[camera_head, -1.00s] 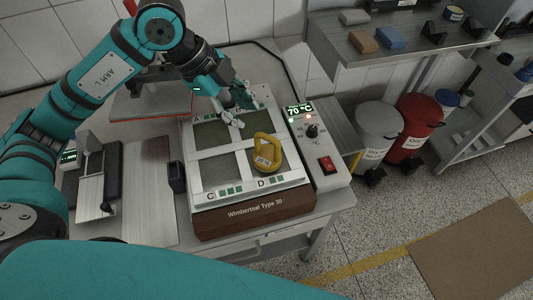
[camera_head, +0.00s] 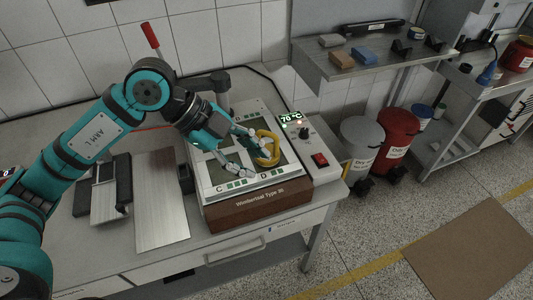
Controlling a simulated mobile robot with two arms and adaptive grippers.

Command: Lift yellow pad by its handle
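The yellow pad (camera_head: 267,160) with its upright, ring-like handle sits on the right part of the white framed hot plate (camera_head: 215,191) of the Wimbertsal Type 30 unit. My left gripper (camera_head: 257,161) comes in from the left, low over the plate. Its two fingers are spread wide. One fingertip is close to the upper left of the handle, the other is to the lower left of the pad. I cannot tell whether either touches it. The pad's left side is partly hidden by the fingers. My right gripper is not in view.
A control box (camera_head: 316,146) reading 70 °C, with a knob and red switch, adjoins the plate on the right. A metal sheet (camera_head: 160,205) and a small dark holder (camera_head: 185,178) are on the left. A shelf (camera_head: 375,58) and bins stand at the right.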

